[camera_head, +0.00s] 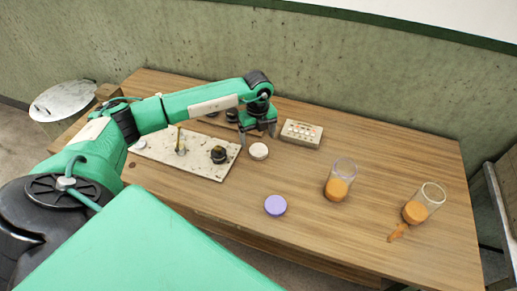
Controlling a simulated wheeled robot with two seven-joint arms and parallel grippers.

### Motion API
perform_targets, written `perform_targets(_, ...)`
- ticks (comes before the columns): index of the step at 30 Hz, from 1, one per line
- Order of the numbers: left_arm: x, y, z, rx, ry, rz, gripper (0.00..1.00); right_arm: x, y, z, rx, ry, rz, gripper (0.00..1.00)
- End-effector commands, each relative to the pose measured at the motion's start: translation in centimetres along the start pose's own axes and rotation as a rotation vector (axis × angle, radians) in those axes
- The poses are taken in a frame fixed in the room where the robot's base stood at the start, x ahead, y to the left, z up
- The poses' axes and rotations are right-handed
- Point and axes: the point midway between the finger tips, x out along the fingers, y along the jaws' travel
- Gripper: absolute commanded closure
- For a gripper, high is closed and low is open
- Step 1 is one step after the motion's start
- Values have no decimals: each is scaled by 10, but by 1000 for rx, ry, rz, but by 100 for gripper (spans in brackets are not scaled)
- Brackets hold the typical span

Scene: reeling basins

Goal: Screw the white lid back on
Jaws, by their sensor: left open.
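The white lid (258,151) lies flat on the wooden table, a small round disc near the middle. My left gripper (257,138) points down with its fingers apart, just behind and above the lid. I cannot tell whether a finger touches it. Nothing shows between the fingers. A clear jar with orange contents (340,181) stands right of the lid with an open top. A second clear open jar with orange contents (422,204) is farther right. A purple lid (275,205) lies nearer the front edge. My right gripper is not in view.
Orange spill (398,232) lies by the right jar. A pale box with small round items (301,133) stands behind the white lid. A speckled board (200,168) with small fittings lies left. The table (330,240) is clear around the purple lid.

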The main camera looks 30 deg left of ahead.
Motion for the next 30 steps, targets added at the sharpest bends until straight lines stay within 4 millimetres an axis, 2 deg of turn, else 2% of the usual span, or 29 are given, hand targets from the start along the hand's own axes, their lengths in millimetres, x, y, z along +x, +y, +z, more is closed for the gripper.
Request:
perform_targets(11, 4, 0, 0, 0, 1, 1, 17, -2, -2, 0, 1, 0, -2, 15)
perform_targets(17, 28, 0, -4, -1, 2, 4, 17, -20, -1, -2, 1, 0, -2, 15)
perform_targets(21, 48, -1, -4, 0, 1, 2, 17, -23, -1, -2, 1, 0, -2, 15)
perform_targets(30, 54, -1, -3, 1, 0, 0, 17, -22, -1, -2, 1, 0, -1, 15)
